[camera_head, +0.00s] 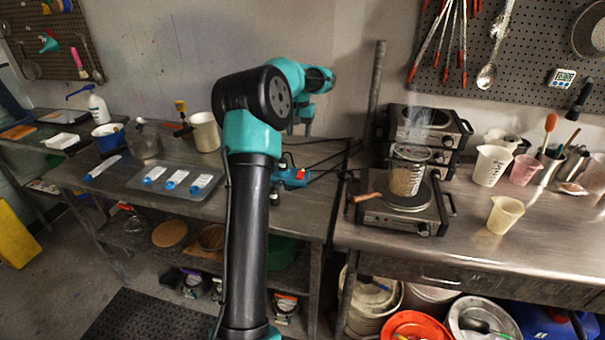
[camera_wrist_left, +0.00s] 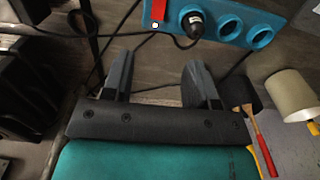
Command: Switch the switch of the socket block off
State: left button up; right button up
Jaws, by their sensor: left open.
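The socket block is a teal-blue strip with round sockets. In the left wrist view the socket block (camera_wrist_left: 232,36) lies along the top, beyond my fingertips. Its red switch (camera_wrist_left: 158,10) is at the top edge, partly cut off, with a small white spot beside it. A black plug (camera_wrist_left: 196,24) sits in one socket. In the head view the socket block (camera_head: 293,177) lies on the left table, partly hidden by my arm. My left gripper (camera_wrist_left: 156,68) is open and empty, with its fingers apart just short of the block. My right gripper is not in view.
Black cables (camera_wrist_left: 90,35) run near the block. A beige mug (camera_wrist_left: 290,95) and a red-handled brush (camera_wrist_left: 266,148) are at the right of the wrist view. Hot plates (camera_head: 400,215) with a glass beaker stand on the right bench. A tray (camera_head: 140,179) lies on the left table.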

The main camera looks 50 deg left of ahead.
aim_at(300, 177)
pick_arm(q)
jog(key=shift+f, duration=0.1)
notch_tip(300, 177, down, 17)
jog(key=shift+f, duration=0.15)
dwell(0.6)
jog(key=shift+c, duration=0.3)
